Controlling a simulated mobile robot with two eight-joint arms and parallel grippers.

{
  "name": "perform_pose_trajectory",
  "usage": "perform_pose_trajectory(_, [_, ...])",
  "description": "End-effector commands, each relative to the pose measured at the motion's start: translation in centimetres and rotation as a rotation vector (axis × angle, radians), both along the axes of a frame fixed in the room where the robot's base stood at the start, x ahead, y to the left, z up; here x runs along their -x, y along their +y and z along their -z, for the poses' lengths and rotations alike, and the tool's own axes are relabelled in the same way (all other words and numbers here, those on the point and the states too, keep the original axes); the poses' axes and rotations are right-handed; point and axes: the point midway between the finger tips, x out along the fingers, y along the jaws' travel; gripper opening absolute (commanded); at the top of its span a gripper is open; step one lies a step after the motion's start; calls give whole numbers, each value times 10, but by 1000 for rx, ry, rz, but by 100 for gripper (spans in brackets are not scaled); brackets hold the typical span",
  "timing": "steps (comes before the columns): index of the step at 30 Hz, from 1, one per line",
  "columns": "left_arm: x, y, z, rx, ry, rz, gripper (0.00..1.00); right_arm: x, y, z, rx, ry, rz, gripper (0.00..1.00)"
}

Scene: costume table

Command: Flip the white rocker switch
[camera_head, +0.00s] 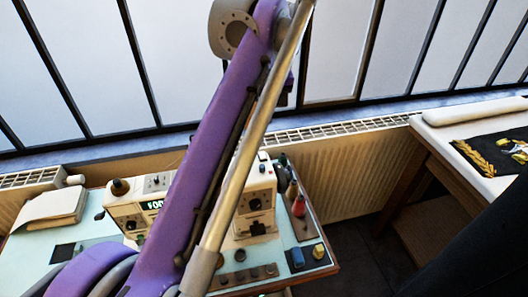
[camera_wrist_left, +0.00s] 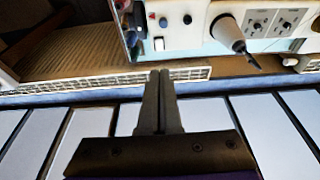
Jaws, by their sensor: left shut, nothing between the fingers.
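In the left wrist view a small white block that looks like the rocker switch (camera_wrist_left: 158,44) sits at the edge of a pale control panel (camera_wrist_left: 205,42). Which way it is tipped is too small to tell. My left gripper (camera_wrist_left: 160,73) has its two dark fingers together with nothing between them. The fingertips appear just below the switch in that picture, and I see no contact. In the head view my left arm crosses the middle and hides part of the equipment; its gripper is not clearly visible there. I cannot make out the switch in the head view. My right gripper is not in view.
A cream instrument box (camera_head: 256,203) and a console with a green display (camera_head: 152,205) stand on the table (camera_head: 307,281). A book (camera_head: 52,207) lies at left. A radiator (camera_head: 345,170) and windows are behind.

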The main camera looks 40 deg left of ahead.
Motion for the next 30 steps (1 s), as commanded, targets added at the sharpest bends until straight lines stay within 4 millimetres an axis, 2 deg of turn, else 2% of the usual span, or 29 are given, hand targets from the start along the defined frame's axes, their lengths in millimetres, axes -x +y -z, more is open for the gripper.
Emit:
perform_pose_trajectory(7, [0, 0, 2, 0, 0, 2, 0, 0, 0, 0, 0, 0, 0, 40])
perform_pose_trajectory(11, [-3, 3, 15, 0, 0, 2, 0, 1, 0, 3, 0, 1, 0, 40])
perform_pose_trajectory(24, [-18, 23, 101, 1, -1, 2, 0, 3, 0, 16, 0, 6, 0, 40])
perform_pose_trajectory(30, [-18, 22, 127, 0, -1, 3, 0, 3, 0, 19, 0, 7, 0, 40])
